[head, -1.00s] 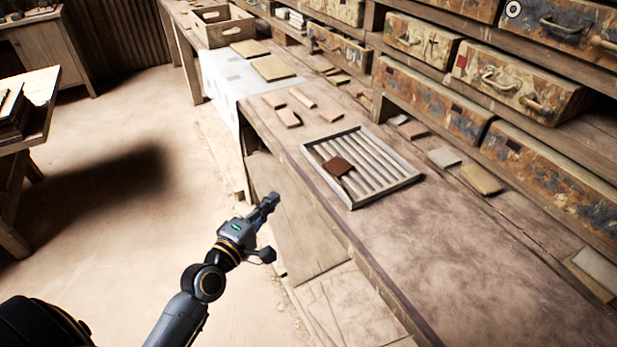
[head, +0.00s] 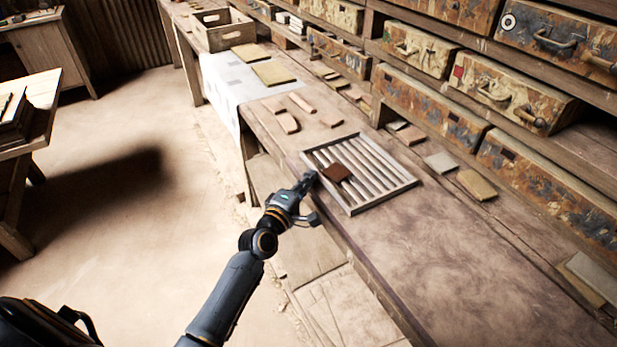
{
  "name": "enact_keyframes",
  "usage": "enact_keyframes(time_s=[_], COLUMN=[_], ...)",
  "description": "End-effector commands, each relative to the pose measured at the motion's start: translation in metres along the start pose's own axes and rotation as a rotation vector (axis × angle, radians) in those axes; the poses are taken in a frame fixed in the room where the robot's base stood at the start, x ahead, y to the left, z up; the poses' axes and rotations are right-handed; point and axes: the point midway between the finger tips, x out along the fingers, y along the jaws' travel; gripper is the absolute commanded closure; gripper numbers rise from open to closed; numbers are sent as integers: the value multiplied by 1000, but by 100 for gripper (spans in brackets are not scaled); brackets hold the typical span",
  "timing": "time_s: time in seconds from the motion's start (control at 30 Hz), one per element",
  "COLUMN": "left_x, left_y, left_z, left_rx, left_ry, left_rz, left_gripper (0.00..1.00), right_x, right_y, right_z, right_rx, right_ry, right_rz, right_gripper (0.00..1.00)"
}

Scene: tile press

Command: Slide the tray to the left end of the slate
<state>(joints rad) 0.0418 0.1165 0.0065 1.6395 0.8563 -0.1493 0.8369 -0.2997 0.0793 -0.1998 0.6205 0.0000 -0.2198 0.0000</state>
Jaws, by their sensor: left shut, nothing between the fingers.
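The tray (head: 398,192) is a shallow pale wooden frame with slats, lying on the long workbench. No piece named slate can be told apart for certain; the tray rests on the brownish bench top (head: 430,260). My right gripper is not in view.
Several small tiles (head: 287,122) lie left of the tray. Beyond them is a white sheet (head: 222,85) with two tan slabs, and a wooden crate (head: 222,30). Loose tiles (head: 442,161) lie behind the tray under shelves of worn drawers (head: 430,95).

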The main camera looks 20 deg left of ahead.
Motion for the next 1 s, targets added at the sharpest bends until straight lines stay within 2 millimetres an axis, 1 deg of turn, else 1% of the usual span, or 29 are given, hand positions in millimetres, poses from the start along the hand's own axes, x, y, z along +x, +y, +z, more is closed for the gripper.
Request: enact_keyframes(time_s=[0.27,0.5,1.0], left_x=[0,15,16], left_y=[0,1,0], left_z=[0,16,15], left_rx=[0,-3,0], left_ry=[0,-1,-1], left_rz=[0,0,-1], left_gripper=[100,100,100], right_x=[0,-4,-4], right_y=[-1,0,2], right_z=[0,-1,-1], right_rx=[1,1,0], right_ry=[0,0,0], right_rz=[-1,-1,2], right_gripper=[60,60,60])
